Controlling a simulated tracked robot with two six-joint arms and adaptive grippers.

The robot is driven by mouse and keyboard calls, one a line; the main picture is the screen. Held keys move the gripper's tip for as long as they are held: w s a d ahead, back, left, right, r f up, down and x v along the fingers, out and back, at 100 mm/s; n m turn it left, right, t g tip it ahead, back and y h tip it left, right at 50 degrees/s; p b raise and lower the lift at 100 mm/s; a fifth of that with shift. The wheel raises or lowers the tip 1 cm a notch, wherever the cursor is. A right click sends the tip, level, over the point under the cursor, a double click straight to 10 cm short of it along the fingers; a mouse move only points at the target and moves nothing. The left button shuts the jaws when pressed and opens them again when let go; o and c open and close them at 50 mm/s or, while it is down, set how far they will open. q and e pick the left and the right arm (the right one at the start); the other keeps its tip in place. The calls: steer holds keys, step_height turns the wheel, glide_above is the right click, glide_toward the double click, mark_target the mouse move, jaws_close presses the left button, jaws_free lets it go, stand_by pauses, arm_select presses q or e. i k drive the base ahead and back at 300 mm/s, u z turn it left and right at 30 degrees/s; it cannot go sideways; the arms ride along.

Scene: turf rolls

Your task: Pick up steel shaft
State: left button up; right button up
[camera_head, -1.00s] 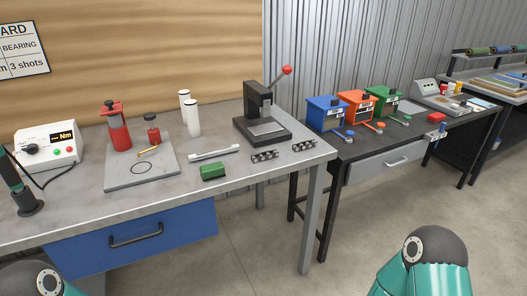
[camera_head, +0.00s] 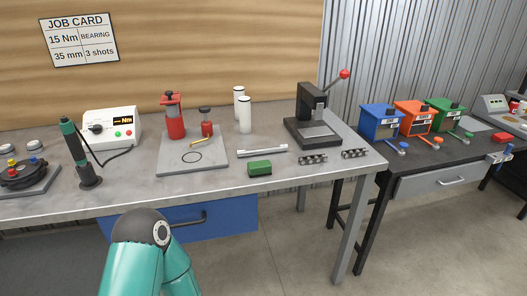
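The steel shaft (camera_head: 262,151) looks to be the thin silvery bar lying flat on the grey workbench (camera_head: 330,172). It lies behind a green block (camera_head: 259,168) and in front of the white cylinders. Nothing touches it from above. Part of my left arm shows at the bottom left of centre, in front of the bench. Neither gripper is in view.
A black press (camera_head: 312,130) with a red-knobbed lever stands right of the shaft. Two dark slotted pieces (camera_head: 313,160) lie near the front edge.

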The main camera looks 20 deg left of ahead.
mark_target(262, 149)
steer(key=i, duration=0.85)
